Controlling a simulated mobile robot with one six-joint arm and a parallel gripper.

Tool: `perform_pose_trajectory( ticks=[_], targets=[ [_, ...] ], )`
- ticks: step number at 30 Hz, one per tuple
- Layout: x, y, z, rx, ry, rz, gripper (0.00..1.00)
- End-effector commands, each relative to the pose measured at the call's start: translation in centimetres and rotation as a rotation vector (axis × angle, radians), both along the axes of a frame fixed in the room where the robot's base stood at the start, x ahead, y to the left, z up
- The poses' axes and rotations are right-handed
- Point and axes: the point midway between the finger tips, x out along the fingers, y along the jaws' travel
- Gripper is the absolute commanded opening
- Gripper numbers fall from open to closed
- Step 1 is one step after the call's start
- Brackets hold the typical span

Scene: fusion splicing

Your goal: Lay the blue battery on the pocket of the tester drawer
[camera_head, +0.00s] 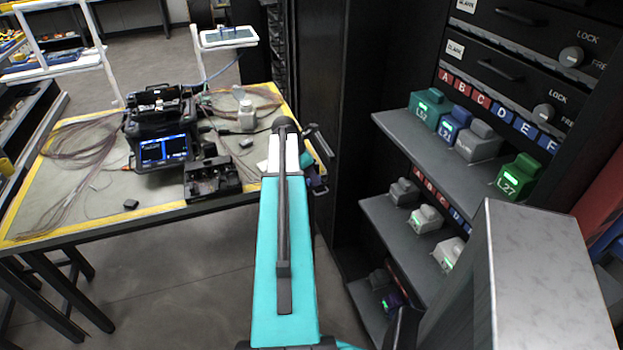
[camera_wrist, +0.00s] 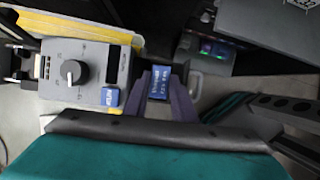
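My gripper (camera_wrist: 161,90) points down in the wrist view, with a blue battery (camera_wrist: 159,79) bearing pale lettering between its two dark purple fingers. The fingers look closed on its sides. In the head view my gripper (camera_head: 318,172) is at the table's right edge, and the battery is too small to make out there. A grey tester (camera_wrist: 62,92) with a round knob and a blue label stands left of the gripper in the wrist view. The battery is beside the tester, not over it. I cannot make out the drawer's pocket. My arm hides the tester in the head view.
A table (camera_head: 105,222) with a yellow border carries a black fusion splicer (camera_head: 160,130), loose fibres and a small black tray (camera_head: 211,180). A cabinet on the right has shelves (camera_head: 460,165) with several batteries, including a blue one (camera_head: 453,125). A grey block (camera_head: 545,270) stands front right.

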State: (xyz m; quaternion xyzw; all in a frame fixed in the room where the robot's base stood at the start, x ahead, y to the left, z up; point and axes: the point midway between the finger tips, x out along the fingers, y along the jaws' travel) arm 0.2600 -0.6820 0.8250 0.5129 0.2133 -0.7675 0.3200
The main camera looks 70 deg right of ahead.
Motion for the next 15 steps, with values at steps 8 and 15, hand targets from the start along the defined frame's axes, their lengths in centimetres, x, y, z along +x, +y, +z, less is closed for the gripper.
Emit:
perform_pose_trajectory(
  ticks=[8,15],
  targets=[
    [0.6,0.7,2.1,0.002,-0.001,0.000,0.31],
    [1.5,1.4,5.0,0.000,0.000,0.001,0.31]
  ],
)
